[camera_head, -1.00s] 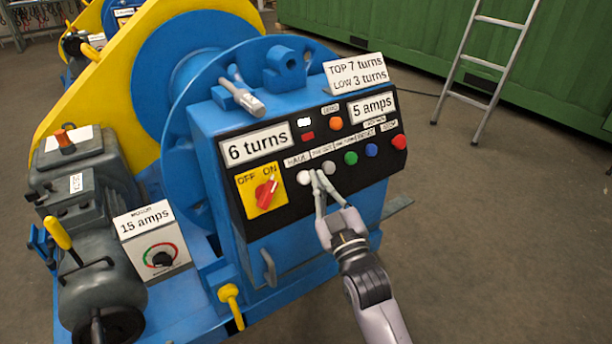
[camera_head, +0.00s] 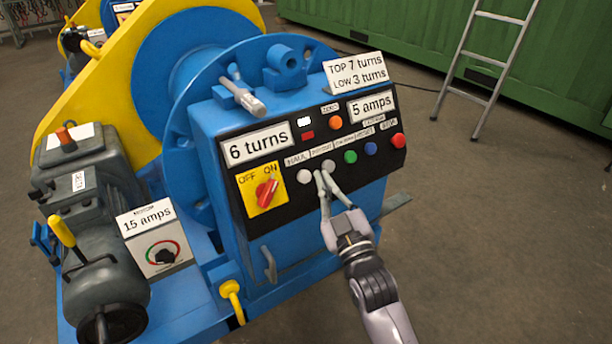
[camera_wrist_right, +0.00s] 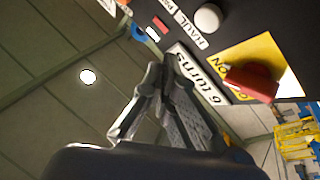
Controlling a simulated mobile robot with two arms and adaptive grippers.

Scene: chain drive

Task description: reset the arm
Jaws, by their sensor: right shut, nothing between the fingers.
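My right gripper (camera_head: 323,180) is in front of the black control panel (camera_head: 294,207) on the blue machine, just below the two white buttons. It is shut and empty; it also shows in the right wrist view (camera_wrist_right: 168,70). The white haul button (camera_head: 304,176) is to its left, and a second white button (camera_head: 328,166) is just above its fingertips. I cannot tell whether the fingertips touch the panel. My left gripper is not in view.
The panel carries a red OFF/ON switch (camera_head: 266,192), a green button (camera_head: 350,157), a blue button (camera_head: 371,148) and a red button (camera_head: 398,140). A grey motor (camera_head: 100,255) stands at left. A ladder (camera_head: 481,75) leans at the back right. Floor at right is open.

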